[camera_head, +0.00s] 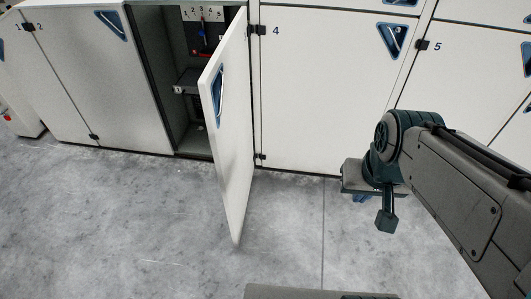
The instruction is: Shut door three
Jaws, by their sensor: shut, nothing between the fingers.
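Door three (232,130) is a white panel standing open between door 2 and door 4, swung out over the floor. Its hinge edge is on the right, next to door 4, and its free edge points toward me. A blue triangular handle recess (218,95) is on its left-hand face. The number on the door itself is not visible. The opening behind it (190,138) shows a dark interior. My gripper (361,198) is to the right of the door, in front of door 4, apart from it. It is shut and empty, its fingers mostly hidden behind my wrist.
The open compartment holds a plate numbered 1 to 5 (202,14), a red and blue lever (202,37) and a grey shelf box (188,82). Door 2 (100,70), door 4 (320,100) and door 5 (465,85) are shut. The grey floor (120,225) is clear.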

